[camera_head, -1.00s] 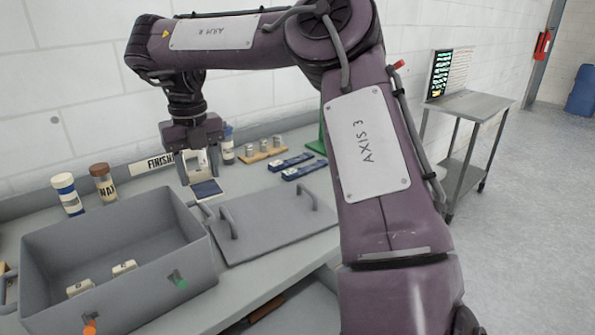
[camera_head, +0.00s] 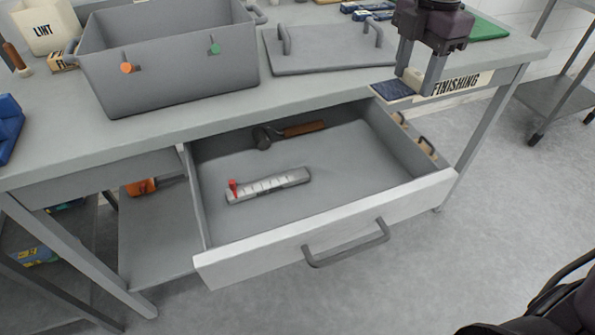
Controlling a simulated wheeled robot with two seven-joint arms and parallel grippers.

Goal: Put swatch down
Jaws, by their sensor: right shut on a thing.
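My right gripper (camera_head: 418,84) comes down from the top right over the front edge of the bench. It is shut on a pale block that carries the swatch (camera_head: 392,90). The swatch is a dark blue square with a pale border, to the left of the fingers at the bench edge. I cannot tell whether it touches the bench top. My left gripper is out of view.
An open drawer (camera_head: 325,244) juts out below, holding a white gauge strip (camera_head: 268,186) and a wooden-handled tool (camera_head: 302,128). A grey tub (camera_head: 170,80) and a flat lid with handles (camera_head: 330,60) occupy the bench. A green mat (camera_head: 487,29) lies at right.

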